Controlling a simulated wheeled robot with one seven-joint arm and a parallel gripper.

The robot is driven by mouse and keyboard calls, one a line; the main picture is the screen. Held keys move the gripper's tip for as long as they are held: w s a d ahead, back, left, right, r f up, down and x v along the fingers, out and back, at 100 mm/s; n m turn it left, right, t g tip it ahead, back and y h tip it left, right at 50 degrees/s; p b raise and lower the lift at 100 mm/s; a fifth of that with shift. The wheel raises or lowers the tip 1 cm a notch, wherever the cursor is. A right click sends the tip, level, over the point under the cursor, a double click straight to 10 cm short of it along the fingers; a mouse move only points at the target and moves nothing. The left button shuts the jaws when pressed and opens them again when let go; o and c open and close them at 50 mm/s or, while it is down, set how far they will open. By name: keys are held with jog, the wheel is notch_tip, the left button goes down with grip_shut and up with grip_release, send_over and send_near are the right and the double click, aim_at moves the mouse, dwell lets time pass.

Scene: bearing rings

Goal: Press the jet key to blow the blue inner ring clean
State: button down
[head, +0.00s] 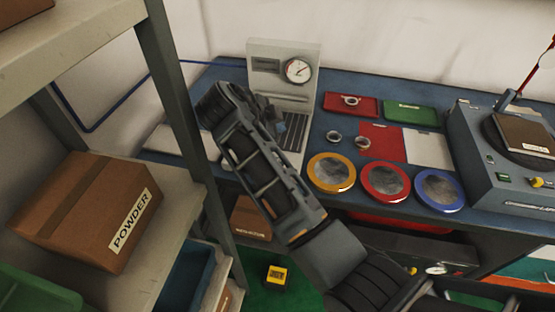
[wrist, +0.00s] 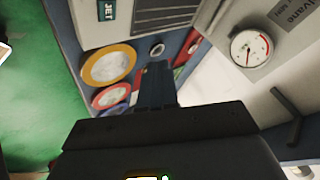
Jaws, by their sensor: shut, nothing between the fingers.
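The jet station is a pale grey stand (head: 257,97) with a dial gauge (head: 298,70) and a dark grille (head: 294,132) at its base. In the wrist view a dark teal plate marked JET (wrist: 108,10) shows at the top edge, beside the grille (wrist: 165,18). My gripper (head: 277,125) is in front of the stand, over its base. Its fingers (wrist: 157,68) are together and empty in the wrist view. A small bluish patch shows by the fingers in the head view; I cannot tell what it is. I cannot pick out the blue inner ring with certainty.
Small metal rings (head: 333,137) lie on the blue bench right of the stand. Yellow (head: 331,173), red (head: 385,182) and blue (head: 438,190) rimmed dishes line the front edge. A turntable machine (head: 480,150) stands right. Shelving with a POWDER box (head: 88,205) is at left.

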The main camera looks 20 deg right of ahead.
jog(key=shift+f, duration=0.1)
notch_tip(320, 180, down, 7)
jog(key=b, duration=0.4)
jog(key=shift+f, duration=0.15)
jog(key=shift+f+b, duration=0.7)
jog(key=shift+b, duration=0.1)
jog(key=shift+f, duration=0.15)
dwell(1.2)
jog(key=shift+f+b, duration=0.25)
jog(key=shift+b, duration=0.25)
jog(key=shift+f+b, duration=0.35)
jog(key=shift+b, duration=0.05)
dwell(0.4)
jog(key=shift+r, duration=0.1)
jog(key=shift+r+p, duration=0.4)
jog(key=shift+r, duration=0.3)
